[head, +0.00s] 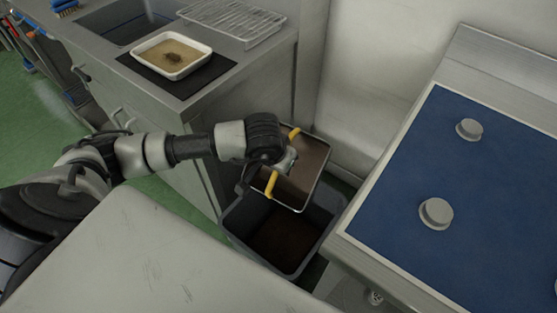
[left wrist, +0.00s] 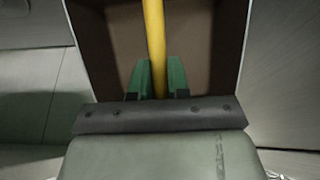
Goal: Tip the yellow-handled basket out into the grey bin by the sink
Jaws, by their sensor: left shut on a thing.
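The basket (head: 310,171) is a rectangular pan with a pale rim, a plain brown inside and a yellow handle (head: 271,185) across it. My left gripper (head: 286,160) is shut on the handle and holds the basket above the grey bin (head: 237,226). In the left wrist view, its green fingers (left wrist: 158,82) sit on either side of the yellow handle (left wrist: 154,35). The basket covers the bin's far part. The bin stands on the floor, with dark brown matter (head: 283,246) inside. My right gripper is not in view.
The sink (head: 122,20) is in the steel counter at the upper left. A white dish (head: 171,55) on a dark mat and a wire rack (head: 232,20) stand there. A blue-topped unit (head: 480,170) with round knobs borders the bin's right. A pale surface (head: 150,260) lies in front.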

